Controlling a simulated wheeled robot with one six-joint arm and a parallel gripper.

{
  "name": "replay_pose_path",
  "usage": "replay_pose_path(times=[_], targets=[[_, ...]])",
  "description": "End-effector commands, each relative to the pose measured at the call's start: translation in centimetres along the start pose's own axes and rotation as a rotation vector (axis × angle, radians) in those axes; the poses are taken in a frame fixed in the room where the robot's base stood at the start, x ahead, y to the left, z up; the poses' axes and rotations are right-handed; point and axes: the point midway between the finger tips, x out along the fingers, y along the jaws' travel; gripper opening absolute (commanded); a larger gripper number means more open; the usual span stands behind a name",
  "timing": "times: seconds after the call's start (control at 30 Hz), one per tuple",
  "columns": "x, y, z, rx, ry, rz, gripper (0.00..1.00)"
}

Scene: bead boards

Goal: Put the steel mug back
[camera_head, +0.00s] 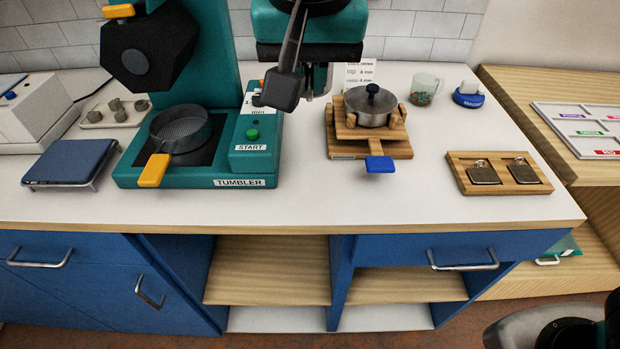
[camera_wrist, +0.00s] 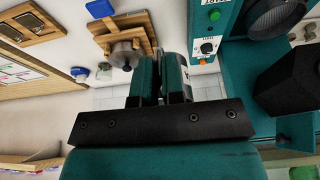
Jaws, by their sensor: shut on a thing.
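My gripper (camera_head: 319,92) points down over the counter, between the green tumbler machine and the wooden stand. It is shut on a grey metallic thing that I take to be the steel mug; the fingers hide most of it, so its shape is unclear. In the wrist view the fingers (camera_wrist: 161,75) stand close together with a narrow gap. I see no other steel mug on the counter.
The tumbler machine (camera_head: 215,182) holds a round pan (camera_head: 180,128) with an orange handle. A lidded steel pot (camera_head: 370,106) sits on a wooden stand (camera_head: 398,150). A clear mug with beads (camera_head: 424,90) stands at right. The front middle of the counter is clear.

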Motion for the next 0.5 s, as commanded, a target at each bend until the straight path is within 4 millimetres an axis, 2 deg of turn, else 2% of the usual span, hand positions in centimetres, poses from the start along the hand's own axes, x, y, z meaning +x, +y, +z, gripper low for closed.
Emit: replay_pose_path(times=[0.3,0.5], targets=[[8.6,0.1,2.8,-0.006,-0.006,0.007,0.0],[12.6,0.1,4.0,-0.003,-0.004,0.003,0.0]])
